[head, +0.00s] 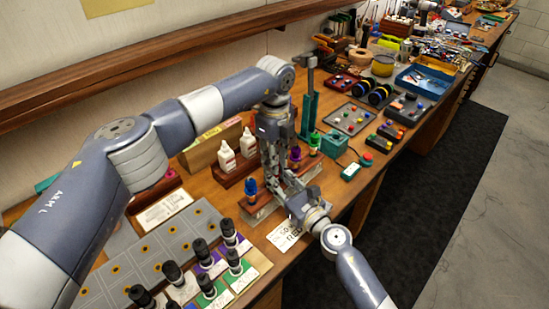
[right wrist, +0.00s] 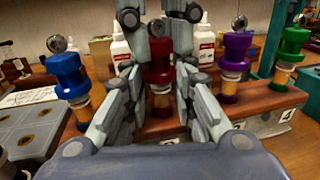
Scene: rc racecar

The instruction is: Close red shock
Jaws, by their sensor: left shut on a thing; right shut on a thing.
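The red shock (right wrist: 158,72) stands upright in the middle of the right wrist view, with a red upper body and an amber lower part. It stands in a row of shocks on a wooden stand (right wrist: 262,98). My right gripper (right wrist: 160,84) is shut on it, with a finger on each side. In the head view, my left gripper (head: 273,155) and right gripper (head: 283,185) meet over the stand (head: 262,208) and hide the red shock.
A blue shock (right wrist: 69,78) stands to the left; a purple shock (right wrist: 233,55) and a green shock (right wrist: 289,50) stand to the right. White bottles (head: 227,156) stand behind. Several black-topped shocks (head: 201,250) fill the near-left bench. A teal press (head: 309,105) stands beyond.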

